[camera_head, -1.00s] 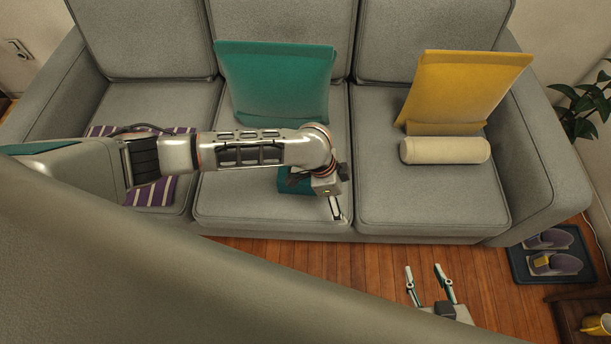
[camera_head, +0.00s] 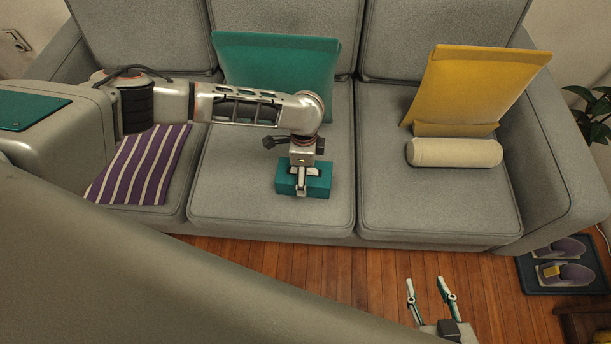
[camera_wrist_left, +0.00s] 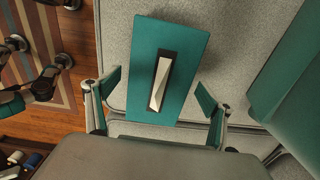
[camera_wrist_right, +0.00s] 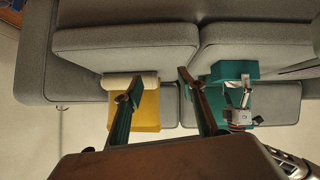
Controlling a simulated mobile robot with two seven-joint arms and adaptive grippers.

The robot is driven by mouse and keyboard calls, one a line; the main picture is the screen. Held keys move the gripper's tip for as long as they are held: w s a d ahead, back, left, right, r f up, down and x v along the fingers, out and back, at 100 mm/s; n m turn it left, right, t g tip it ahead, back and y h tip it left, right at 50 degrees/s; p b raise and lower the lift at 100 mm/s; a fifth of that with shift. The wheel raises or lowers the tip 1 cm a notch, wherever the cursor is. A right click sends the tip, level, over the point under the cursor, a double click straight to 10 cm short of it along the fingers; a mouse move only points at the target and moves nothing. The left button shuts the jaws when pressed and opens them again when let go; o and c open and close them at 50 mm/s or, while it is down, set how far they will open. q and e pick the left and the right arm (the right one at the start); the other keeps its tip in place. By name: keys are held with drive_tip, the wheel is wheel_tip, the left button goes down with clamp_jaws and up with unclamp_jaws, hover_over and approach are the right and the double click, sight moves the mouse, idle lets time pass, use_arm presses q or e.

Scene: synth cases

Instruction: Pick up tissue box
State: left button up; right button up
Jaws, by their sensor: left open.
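The tissue box is a teal box (camera_head: 321,186) lying on the front of the sofa's middle seat. In the left wrist view its top (camera_wrist_left: 185,45) shows a dark slot with a pale tissue. My left gripper (camera_head: 302,184) is open, pointing at the box from above. In the left wrist view its two fingers (camera_wrist_left: 158,80) stand apart on either side of the box's near end; I cannot tell whether they touch it. The box also shows in the right wrist view (camera_wrist_right: 228,70). My right gripper (camera_head: 427,286) is open and empty over the floor in front of the sofa.
On the grey sofa (camera_head: 250,215), a teal cushion (camera_head: 280,75) leans behind the box. A yellow cushion (camera_head: 470,85) and cream bolster (camera_head: 455,152) sit right, a striped purple cloth (camera_head: 145,165) left. Slippers on a mat (camera_head: 530,280) lie at right. The wooden floor (camera_head: 330,265) between is clear.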

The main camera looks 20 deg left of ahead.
use_arm(q)
wheel_tip(320, 180, down, 4)
drive_tip(key=shift+s+r+b, duration=0.1)
drive_tip(key=shift+r+b, duration=0.05)
drive_tip(key=shift+b, duration=0.35)
drive_tip(key=shift+r, duration=0.2)
drive_tip(key=c, duration=1.1)
drive_tip(key=shift+c, duration=0.8)
use_arm(e)
drive_tip(key=shift+w+a+r, duration=0.1)
drive_tip(key=shift+w+a, duration=0.2)
drive_tip(key=shift+w, duration=0.05)
